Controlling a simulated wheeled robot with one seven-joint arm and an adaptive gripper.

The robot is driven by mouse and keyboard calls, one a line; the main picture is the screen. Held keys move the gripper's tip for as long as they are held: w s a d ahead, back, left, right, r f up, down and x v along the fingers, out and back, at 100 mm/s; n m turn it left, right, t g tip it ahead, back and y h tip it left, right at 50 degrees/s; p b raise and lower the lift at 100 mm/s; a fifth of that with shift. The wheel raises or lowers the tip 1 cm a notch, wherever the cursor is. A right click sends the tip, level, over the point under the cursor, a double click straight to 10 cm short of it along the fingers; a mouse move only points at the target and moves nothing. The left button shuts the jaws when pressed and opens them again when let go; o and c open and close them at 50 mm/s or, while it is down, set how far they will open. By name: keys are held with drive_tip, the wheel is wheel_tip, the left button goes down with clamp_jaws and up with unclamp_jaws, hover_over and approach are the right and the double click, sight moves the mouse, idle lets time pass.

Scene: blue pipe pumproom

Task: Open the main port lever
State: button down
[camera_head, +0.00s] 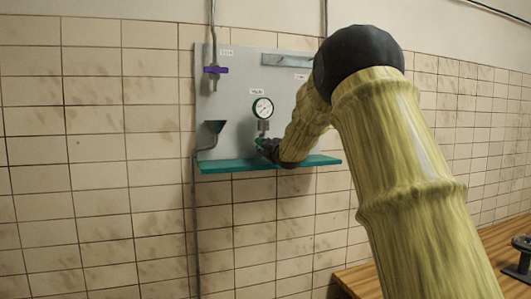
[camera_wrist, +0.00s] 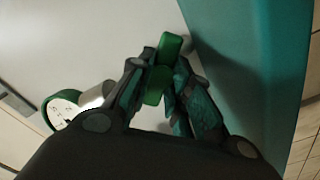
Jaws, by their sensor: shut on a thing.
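A green lever (camera_wrist: 169,46) shows in the wrist view, with its ends sticking out above and below my fingertips. My gripper (camera_wrist: 160,72) is shut on it, one finger on each side. In the head view my gripper (camera_head: 264,146) is at the wall panel, just below the round gauge (camera_head: 262,107). The lever cannot be made out there, as my gripper and arm cover it. The label (camera_head: 257,91) above the gauge is too small to read surely.
The grey panel (camera_head: 233,115) bears a purple-handled valve (camera_head: 215,70) at upper left and a dark funnel (camera_head: 215,127) at lower left. A teal shelf (camera_head: 225,166) runs along its bottom edge, close to my gripper. A wooden table (camera_head: 360,281) stands at lower right.

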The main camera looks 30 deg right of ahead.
drive_tip(key=m, duration=0.2)
drive_tip(key=m+b, duration=0.2)
drive_tip(key=m, duration=0.1)
drive_tip(key=shift+f+m, duration=0.3)
drive_tip(key=shift+r+m+b, duration=0.1)
drive_tip(key=shift+m+b, duration=1)
drive_tip(key=shift+m, duration=0.6)
drive_tip(key=c, duration=1.3)
unclamp_jaws()
drive_tip(key=shift+d+r, duration=0.1)
drive_tip(key=shift+s+a, duration=0.2)
drive_tip(key=shift+s, duration=0.25)
drive_tip(key=v, duration=1.1)
drive_tip(key=shift+d, duration=0.15)
